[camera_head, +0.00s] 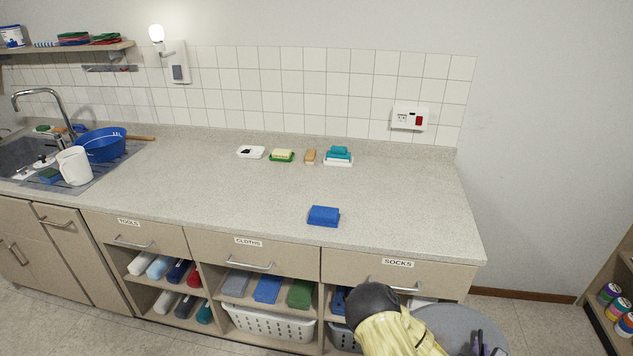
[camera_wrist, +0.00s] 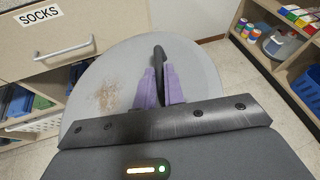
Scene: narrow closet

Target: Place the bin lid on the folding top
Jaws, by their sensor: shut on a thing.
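The bin lid (camera_head: 440,318) is a round grey disc at the lower right of the head view, in front of the counter's right end. In the wrist view the lid (camera_wrist: 205,62) fills the middle and has a brown crumbly smudge on its left side. My gripper (camera_wrist: 160,85) has purple fingers shut on the lid's dark upright handle (camera_wrist: 159,53). My gripper (camera_head: 482,345) also shows at the head view's bottom edge. I cannot tell whether the lid rests on anything. The folding top (camera_head: 235,195) is the long speckled grey counter, with wide bare areas.
A folded blue cloth (camera_head: 323,216) lies near the counter's front edge. The sink (camera_head: 25,155) with a blue basin (camera_head: 102,145) is at the left. The socks drawer (camera_head: 350,267) is close by; shelves (camera_head: 615,290) stand at right.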

